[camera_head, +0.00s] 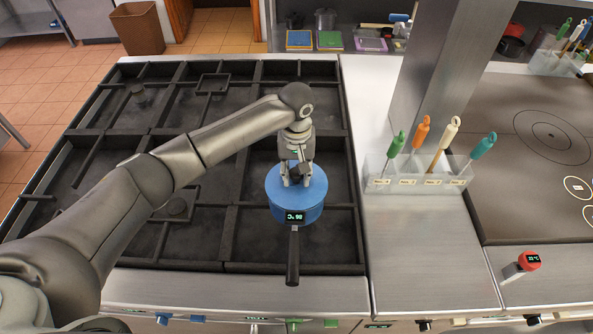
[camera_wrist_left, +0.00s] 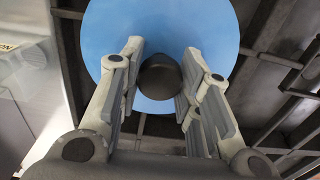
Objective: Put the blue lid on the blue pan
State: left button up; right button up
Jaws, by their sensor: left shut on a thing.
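The blue lid (camera_head: 312,195) is a round disc with a dark knob (camera_wrist_left: 160,77). In the head view it lies over the blue pan (camera_head: 314,215), lined up with its rim. I cannot tell whether a small gap is left between them. My left gripper (camera_head: 297,181) points down from above and is shut on the lid's knob. In the left wrist view the fingers (camera_wrist_left: 161,62) stand on both sides of the knob. My right gripper is not in view.
The dark grill grates (camera_head: 190,240) surround the pan. A clear holder (camera_head: 415,172) with several coloured utensils stands on the steel counter to the right, beside a grey pillar (camera_head: 445,75). A red knob-like device (camera_head: 528,262) sits at the far right.

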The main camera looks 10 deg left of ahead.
pick_arm(q)
jog(key=shift+f, duration=0.1)
dwell(0.8)
jog(key=shift+f, duration=0.35)
jog(key=o, duration=1.2)
notch_tip(320, 180, up, 12)
jog(key=shift+d+f, duration=0.1)
dwell(0.3)
